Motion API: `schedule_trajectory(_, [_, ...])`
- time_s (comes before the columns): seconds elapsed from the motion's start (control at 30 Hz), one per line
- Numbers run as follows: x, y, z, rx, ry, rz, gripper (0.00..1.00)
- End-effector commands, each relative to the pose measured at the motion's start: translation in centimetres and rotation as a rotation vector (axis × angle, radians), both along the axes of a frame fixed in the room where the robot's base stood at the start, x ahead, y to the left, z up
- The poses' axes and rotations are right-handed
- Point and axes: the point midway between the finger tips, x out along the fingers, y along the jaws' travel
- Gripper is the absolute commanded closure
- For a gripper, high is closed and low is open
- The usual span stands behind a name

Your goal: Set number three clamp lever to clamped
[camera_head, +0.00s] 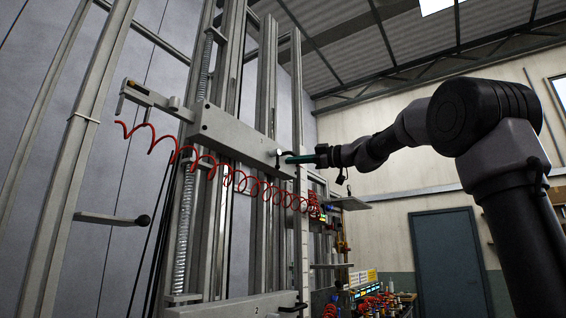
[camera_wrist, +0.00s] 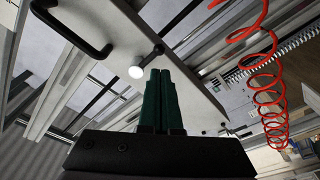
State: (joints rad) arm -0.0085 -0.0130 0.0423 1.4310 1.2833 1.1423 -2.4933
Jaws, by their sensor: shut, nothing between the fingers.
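A grey crossbeam (camera_head: 235,132) is mounted on the tall metal rails. At its right end is a small clamp lever with a white knob (camera_head: 279,152); its number is not legible. In the wrist view, my gripper (camera_wrist: 160,74) points at the pale beam face (camera_wrist: 115,35) close to the knob. I cannot tell whether they touch.
A black bow handle (camera_wrist: 98,48) is on the beam. A red coiled hose (camera_head: 215,172) hangs across the rails, and also shows in the wrist view (camera_wrist: 265,85). A lower beam marked 2 (camera_head: 235,307) lies below. A black-knobbed bar (camera_head: 112,219) sticks out at left.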

Motion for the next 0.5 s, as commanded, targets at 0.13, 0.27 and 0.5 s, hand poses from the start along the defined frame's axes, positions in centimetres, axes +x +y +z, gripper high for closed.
schedule_trajectory(0.13, [-1.6,-2.5,-0.2,0.002,-0.001,-0.001,1.00])
schedule_trajectory(0.27, [-2.5,-4.0,-0.4,0.001,0.000,0.001,1.00])
schedule_trajectory(0.5, [-3.1,-4.8,-0.6,0.001,-0.001,0.003,1.00])
